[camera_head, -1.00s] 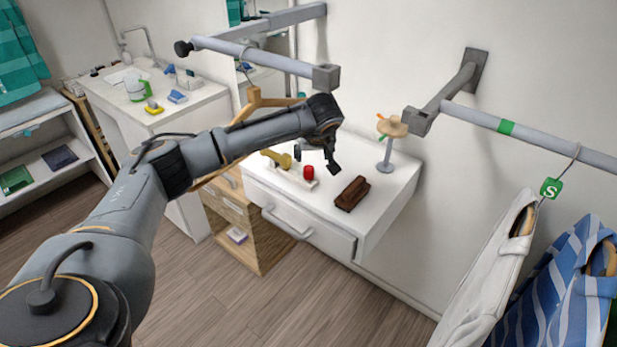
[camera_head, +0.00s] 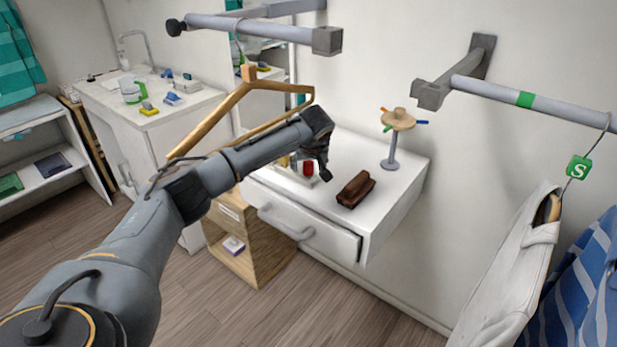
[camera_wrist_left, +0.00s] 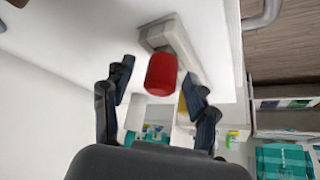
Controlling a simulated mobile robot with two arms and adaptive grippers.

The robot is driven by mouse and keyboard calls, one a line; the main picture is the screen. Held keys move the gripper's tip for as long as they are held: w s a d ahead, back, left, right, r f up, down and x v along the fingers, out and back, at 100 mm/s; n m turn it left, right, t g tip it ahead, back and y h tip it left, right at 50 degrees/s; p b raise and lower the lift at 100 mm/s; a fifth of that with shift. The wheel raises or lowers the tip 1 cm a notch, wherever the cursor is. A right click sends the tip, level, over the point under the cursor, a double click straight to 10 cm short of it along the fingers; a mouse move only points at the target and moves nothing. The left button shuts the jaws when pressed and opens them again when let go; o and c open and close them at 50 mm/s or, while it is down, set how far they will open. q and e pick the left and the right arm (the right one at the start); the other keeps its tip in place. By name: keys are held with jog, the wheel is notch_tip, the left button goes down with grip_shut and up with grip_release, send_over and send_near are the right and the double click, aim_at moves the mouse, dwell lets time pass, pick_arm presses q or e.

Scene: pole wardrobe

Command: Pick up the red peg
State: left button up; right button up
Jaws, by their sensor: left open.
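The red peg (camera_head: 308,168) stands at a pale rack on the white drawer cabinet (camera_head: 385,213). In the left wrist view the red peg (camera_wrist_left: 161,73) shows large, with its rack (camera_wrist_left: 176,41) behind it. My left gripper (camera_head: 323,169) is close to the peg, just right of it in the head view. Its two dark fingers are open on either side of the peg in the wrist view, with a gap to each side. The fingers do not hold it. My right gripper is not in view.
A brown brush-like block (camera_head: 356,189) lies right of the peg. A small stand with coloured pegs (camera_head: 398,120) is at the back. A wooden hanger (camera_head: 212,117) hangs from the rail close above my left arm. Clothes hang at the right.

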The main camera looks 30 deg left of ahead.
pick_arm(q)
jog(key=shift+r, duration=0.1)
jog(key=c, duration=1.1)
jog(key=shift+c, duration=0.3)
